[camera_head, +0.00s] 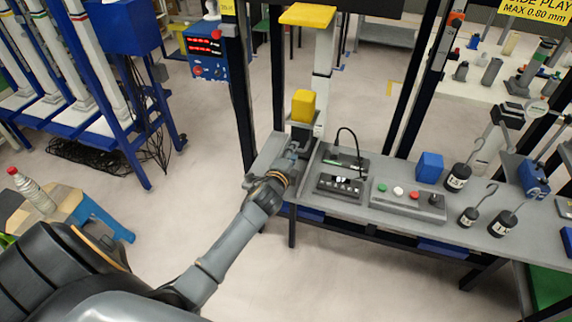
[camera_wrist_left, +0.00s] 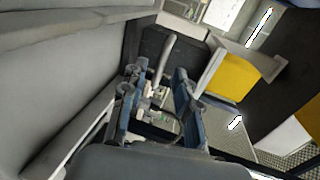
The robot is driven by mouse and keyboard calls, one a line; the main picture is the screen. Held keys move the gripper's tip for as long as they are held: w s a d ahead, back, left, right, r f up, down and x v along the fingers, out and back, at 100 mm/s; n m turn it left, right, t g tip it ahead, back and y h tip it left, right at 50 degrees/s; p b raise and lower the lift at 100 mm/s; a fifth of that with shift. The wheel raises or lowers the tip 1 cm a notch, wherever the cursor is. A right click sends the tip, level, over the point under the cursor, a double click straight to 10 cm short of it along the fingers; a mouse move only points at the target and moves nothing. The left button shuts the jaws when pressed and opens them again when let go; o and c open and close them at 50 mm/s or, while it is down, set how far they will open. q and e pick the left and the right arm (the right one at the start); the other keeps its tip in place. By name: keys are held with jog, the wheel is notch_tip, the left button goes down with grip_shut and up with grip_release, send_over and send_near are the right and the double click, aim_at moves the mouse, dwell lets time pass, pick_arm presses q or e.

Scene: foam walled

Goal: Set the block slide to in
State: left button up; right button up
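A yellow block (camera_head: 303,107) sits low on the test stand at the back left of the bench, over a dark mount (camera_head: 301,134). The yellow block also shows right of the fingers in the left wrist view (camera_wrist_left: 236,76). I cannot tell for certain which part is the block slide. My left gripper (camera_head: 293,150) is just in front of the mount. In the left wrist view its two blue-grey fingers (camera_wrist_left: 160,98) are apart. A grey rod-like handle (camera_wrist_left: 166,60) shows beyond and between them; I cannot tell whether they touch it. My right gripper is out of view.
The grey bench (camera_head: 345,209) holds black control boxes (camera_head: 340,187), a button panel (camera_head: 407,200), a blue block (camera_head: 429,167) and several hooked weights (camera_head: 458,177). Dark upright posts (camera_head: 240,100) stand close by. Open floor (camera_head: 290,275) lies in front.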

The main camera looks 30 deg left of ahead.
pick_arm(q)
jog(key=v, duration=0.8)
jog(key=shift+s+d, duration=0.15)
jog(key=s+d+f+n+g+h, duration=0.15)
jog(key=s+d+n+g, duration=0.25)
jog(key=s, duration=0.6)
jog(key=s+d+f+n+g+h, duration=0.1)
jog(key=s+d+f+n+g, duration=0.3)
jog(key=s, duration=0.5)
jog(key=s+d+f+n+g+h, duration=0.1)
jog(key=s+d+n+g, duration=0.35)
jog(key=s, duration=0.55)
jog(key=s+f+x, duration=0.1)
jog(key=s+x, duration=0.2)
jog(key=x, duration=0.9)
jog(key=s+x, duration=0.2)
jog(key=x, duration=1)
jog(key=s+a+f, duration=0.2)
jog(key=s+f, duration=0.6)
jog(key=s, duration=0.1)
jog(key=s+a+f+g, duration=0.1)
jog(key=s+a+f, duration=0.1)
jog(key=s+f, duration=0.7)
jog(key=shift+f, duration=0.25)
